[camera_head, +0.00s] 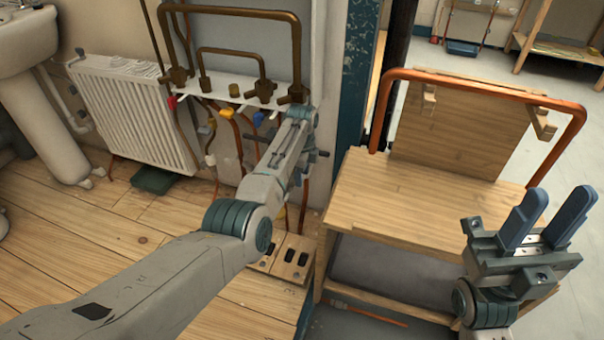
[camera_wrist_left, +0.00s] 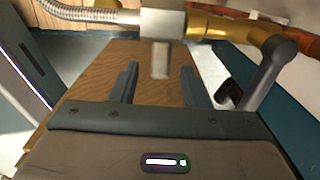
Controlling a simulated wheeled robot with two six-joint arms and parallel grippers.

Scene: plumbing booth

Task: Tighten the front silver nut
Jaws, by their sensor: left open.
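In the left wrist view a silver nut (camera_wrist_left: 162,23) sits at the top, between a braided silver hose (camera_wrist_left: 85,14) on its left and a brass fitting (camera_wrist_left: 228,27) on its right. My left gripper (camera_wrist_left: 160,70) is open, with its two dark fingers apart below the nut and not around it. A short pale grey piece (camera_wrist_left: 160,60) shows below the nut, between the fingertips in the picture; I cannot tell what it belongs to. In the head view my left arm hides the nut and most of that gripper. My right gripper (camera_head: 560,195) is open and empty, fingers pointing up.
Brown pipes on a white manifold plate (camera_head: 245,93) stand behind my left arm, next to a white radiator (camera_head: 138,112). A wooden bench (camera_head: 425,205) with an orange pipe frame (camera_head: 480,82) is right of centre. A dark lever (camera_wrist_left: 268,72) is near my left gripper.

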